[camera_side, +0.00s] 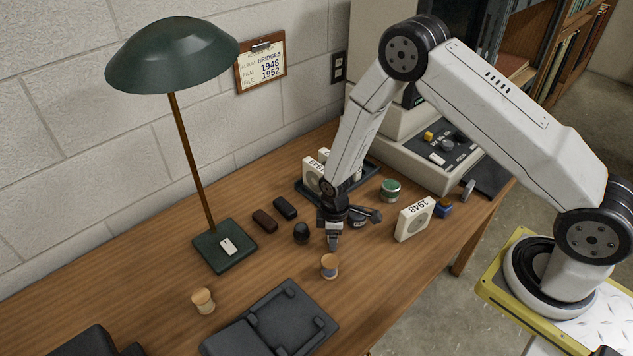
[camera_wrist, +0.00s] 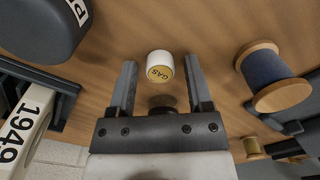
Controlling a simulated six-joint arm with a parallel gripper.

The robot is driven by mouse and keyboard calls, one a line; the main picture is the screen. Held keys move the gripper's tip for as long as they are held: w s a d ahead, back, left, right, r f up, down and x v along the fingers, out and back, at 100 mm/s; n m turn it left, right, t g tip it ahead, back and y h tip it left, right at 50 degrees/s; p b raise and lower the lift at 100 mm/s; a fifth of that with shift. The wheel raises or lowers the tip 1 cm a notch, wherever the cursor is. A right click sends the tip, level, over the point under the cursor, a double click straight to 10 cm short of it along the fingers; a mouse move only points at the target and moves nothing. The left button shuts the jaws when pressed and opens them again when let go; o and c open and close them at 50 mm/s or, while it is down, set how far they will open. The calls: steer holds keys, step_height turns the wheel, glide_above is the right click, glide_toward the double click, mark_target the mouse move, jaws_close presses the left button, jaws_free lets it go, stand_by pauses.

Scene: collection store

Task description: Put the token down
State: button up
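My gripper is open, with a visible gap between the token and each finger. A dark shadow or round spot shows on the wood below the token in the picture. Whether the token rests on the table is hard to tell. In the side view my gripper (camera_side: 333,240) points down, low over the middle of the table (camera_side: 160,240); the token cannot be made out clearly there.
A blue-thread spool (camera_wrist: 275,75) stands close on the right in the wrist view. A dark object (camera_wrist: 40,28) marked P and a white 1949 box (camera_wrist: 20,130) are at left. The side view shows a 1948 box (camera_side: 413,220), green tin (camera_side: 390,190), dark tray (camera_side: 300,315) and lamp (camera_side: 222,250).

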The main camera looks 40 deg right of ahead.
steer(key=shift+r, duration=0.1)
stand_by(0.3)
step_height(320, 180, up, 12)
stand_by(0.9)
steer(key=shift+r, duration=0.15)
stand_by(0.4)
steer(key=s+d+r+m+t, duration=0.2)
steer(key=s+d+r+m, duration=0.2)
steer(key=s+r+m, duration=0.5)
steer(key=s+r, duration=0.3)
steer(key=s, duration=0.1)
steer(key=shift+t, duration=0.3)
